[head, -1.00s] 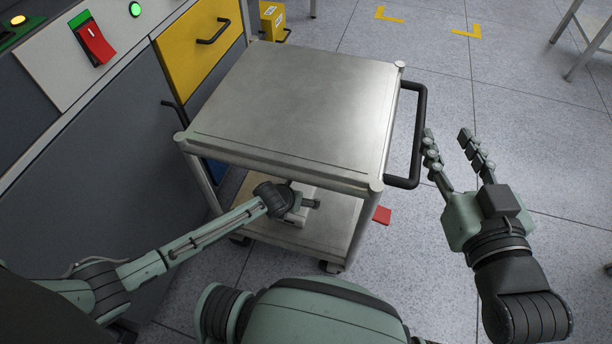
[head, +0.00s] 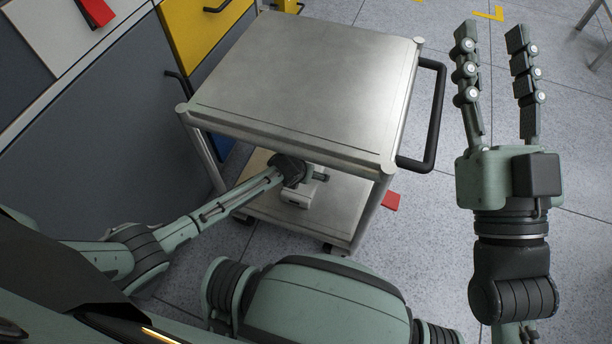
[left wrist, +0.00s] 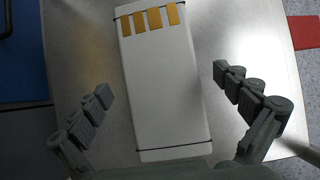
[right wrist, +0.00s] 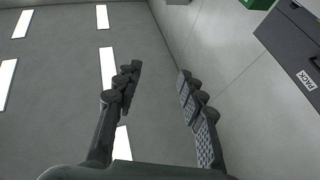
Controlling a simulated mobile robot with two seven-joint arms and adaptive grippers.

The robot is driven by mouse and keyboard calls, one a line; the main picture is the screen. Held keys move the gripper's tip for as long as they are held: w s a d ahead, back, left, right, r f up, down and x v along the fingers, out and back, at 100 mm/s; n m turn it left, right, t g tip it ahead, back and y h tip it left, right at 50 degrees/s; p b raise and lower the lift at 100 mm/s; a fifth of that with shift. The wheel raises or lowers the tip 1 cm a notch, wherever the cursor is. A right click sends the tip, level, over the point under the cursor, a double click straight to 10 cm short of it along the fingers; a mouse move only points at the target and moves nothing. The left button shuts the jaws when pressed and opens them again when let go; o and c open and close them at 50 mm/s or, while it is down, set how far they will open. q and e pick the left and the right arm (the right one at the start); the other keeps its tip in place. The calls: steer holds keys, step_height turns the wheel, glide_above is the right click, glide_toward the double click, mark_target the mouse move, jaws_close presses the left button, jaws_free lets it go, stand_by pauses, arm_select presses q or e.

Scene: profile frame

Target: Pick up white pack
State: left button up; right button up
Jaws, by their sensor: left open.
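The white pack (left wrist: 165,95) lies on the lower shelf of a metal cart. It has yellow-orange bars at one end and thin dark bands around it. In the head view a small part of the pack (head: 297,198) shows beneath my left arm. My left gripper (left wrist: 165,88) is open, with one finger on each side of the pack and a gap on both sides. In the head view the cart's top hides most of that gripper. My right gripper (head: 492,35) is open and empty, raised to the right of the cart.
The cart's bare top shelf (head: 310,80) overhangs the lower shelf (head: 338,205). A black handle (head: 436,120) sticks out on its right. A red object (head: 391,201) lies on the floor beside it. Grey cabinets (head: 90,125) with a yellow drawer (head: 200,40) stand left.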

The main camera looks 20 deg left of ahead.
arm_select(q)
steer(key=shift+w+d+f, duration=0.1)
steer(key=shift+w+f, duration=0.2)
steer(key=shift+f, duration=0.3)
steer(key=shift+w+f, duration=0.15)
steer(key=c, duration=1.6)
steer(key=shift+c, duration=0.5)
arm_select(e)
steer(key=shift+s+d+r+t+y, duration=0.15)
steer(key=shift+s+d+r+t, duration=0.05)
steer(key=shift+r+t, duration=0.2)
steer(key=shift+s+d+r+t+y, duration=0.15)
steer(key=shift+r+t, duration=0.15)
steer(key=shift+r, duration=0.05)
